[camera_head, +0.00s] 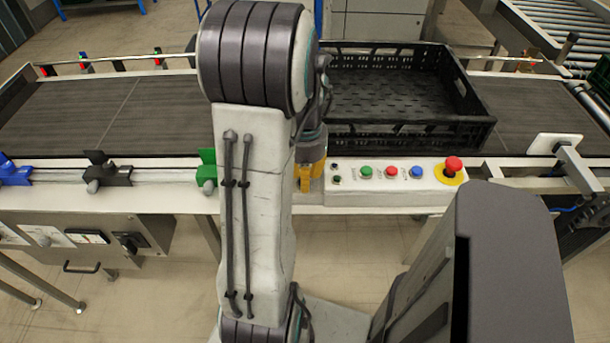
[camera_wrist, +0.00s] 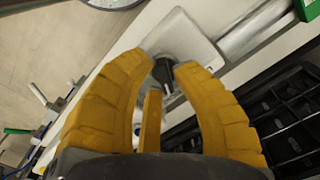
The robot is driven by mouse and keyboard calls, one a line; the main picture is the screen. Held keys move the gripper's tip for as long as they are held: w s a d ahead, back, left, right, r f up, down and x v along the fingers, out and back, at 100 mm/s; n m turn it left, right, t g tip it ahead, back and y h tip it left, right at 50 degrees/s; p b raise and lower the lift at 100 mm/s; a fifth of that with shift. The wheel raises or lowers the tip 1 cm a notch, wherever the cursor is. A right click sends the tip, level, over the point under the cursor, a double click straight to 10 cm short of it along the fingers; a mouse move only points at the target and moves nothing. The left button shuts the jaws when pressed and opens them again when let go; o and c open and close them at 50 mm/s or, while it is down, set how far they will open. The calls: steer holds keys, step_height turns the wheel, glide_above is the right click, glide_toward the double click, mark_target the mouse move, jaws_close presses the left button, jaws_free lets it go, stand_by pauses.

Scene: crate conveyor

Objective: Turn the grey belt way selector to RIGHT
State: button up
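A dark selector knob (camera_wrist: 163,73) sits on a light grey plate (camera_wrist: 188,40) in the wrist view. My gripper (camera_wrist: 164,66) has yellow fingers, which stand apart on either side of the knob. Narrow gaps seem to show between the knob and the fingertips, so the gripper looks open around it. The knob's pointer direction and any labels are too small to read. In the head view, my gripper (camera_head: 311,176) is low at the conveyor's front edge, partly behind my arm. The selector is hidden there.
A panel (camera_head: 345,198) with green, red and blue buttons and an emergency stop (camera_head: 453,165) lies right of my gripper. A black crate (camera_head: 405,128) stands on the belt (camera_head: 130,110) behind it. Blue, black and green clamps (camera_head: 207,171) line the front rail at left.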

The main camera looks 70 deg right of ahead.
steer(key=shift+o, duration=0.6)
steer(key=shift+r, duration=0.1)
steer(key=shift+r, duration=0.15)
step_height(320, 180, up, 12)
steer(key=shift+f, duration=0.2)
stand_by(0.5)
